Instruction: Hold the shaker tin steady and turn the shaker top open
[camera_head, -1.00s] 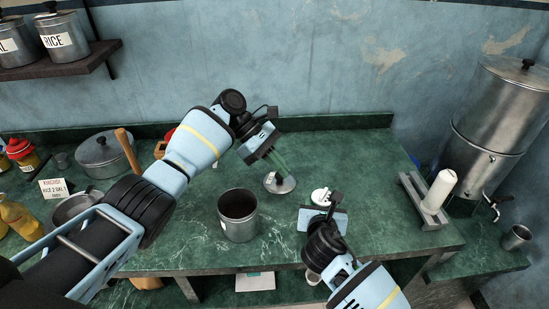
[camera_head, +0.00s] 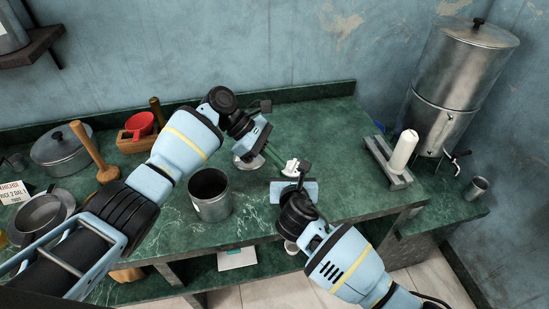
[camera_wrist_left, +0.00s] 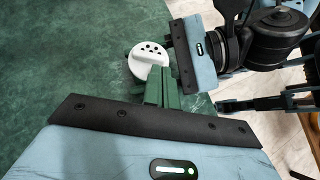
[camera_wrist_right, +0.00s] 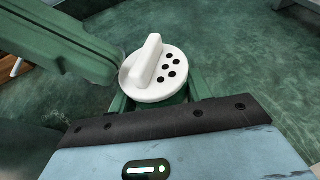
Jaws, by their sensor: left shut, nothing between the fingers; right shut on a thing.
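The shaker top (camera_head: 291,167) is a round white cap with several dark holes and a raised ridge. It shows clearly in the right wrist view (camera_wrist_right: 156,74) and in the left wrist view (camera_wrist_left: 148,62). My right gripper (camera_head: 293,178) is shut on the shaker tin just below the cap. The tin's body is mostly hidden by the fingers and the cap. My left gripper (camera_head: 287,163) is shut and empty. Its fingertips (camera_wrist_left: 157,82) are close beside the cap; I cannot tell if they touch it.
An open metal pot (camera_head: 210,195) stands left of the grippers. A round metal disc (camera_head: 248,162) lies behind, under my left gripper. A white cylinder (camera_head: 403,150) on a grey stand and a large metal urn (camera_head: 449,90) are at right. The counter's front edge is close.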

